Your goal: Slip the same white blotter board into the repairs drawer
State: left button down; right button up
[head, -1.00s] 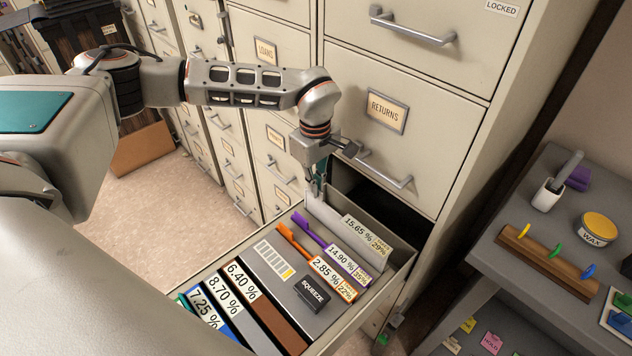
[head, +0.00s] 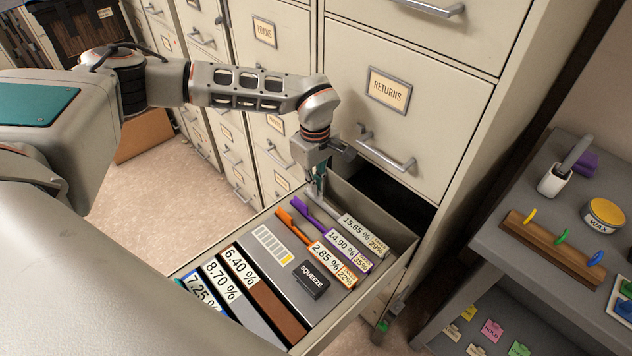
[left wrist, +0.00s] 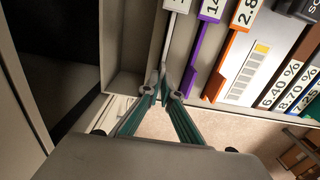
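My left gripper (head: 318,190) points down at the board's left end. In the left wrist view the fingertips (left wrist: 170,94) are close together on the board's pale tab (left wrist: 164,72). The board's lower part is hidden in the drawer. The drawer's own label is not visible.
Purple (head: 345,246) and orange (head: 331,263) dividers stand beside the board. The RETURNS drawer (head: 407,130) is shut above. A grey shelf (head: 505,265) with a wax tin stands at the right.

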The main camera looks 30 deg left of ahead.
pick_arm(q)
jog(key=shift+f, duration=0.5)
jog(key=c, duration=2.2)
grip_release()
jog(key=shift+r, duration=0.1)
jog(key=shift+r+p, duration=1.5)
jog(key=shift+r, duration=0.45)
jog(key=shift+r+p, duration=1.3)
jog(key=shift+r, duration=0.25)
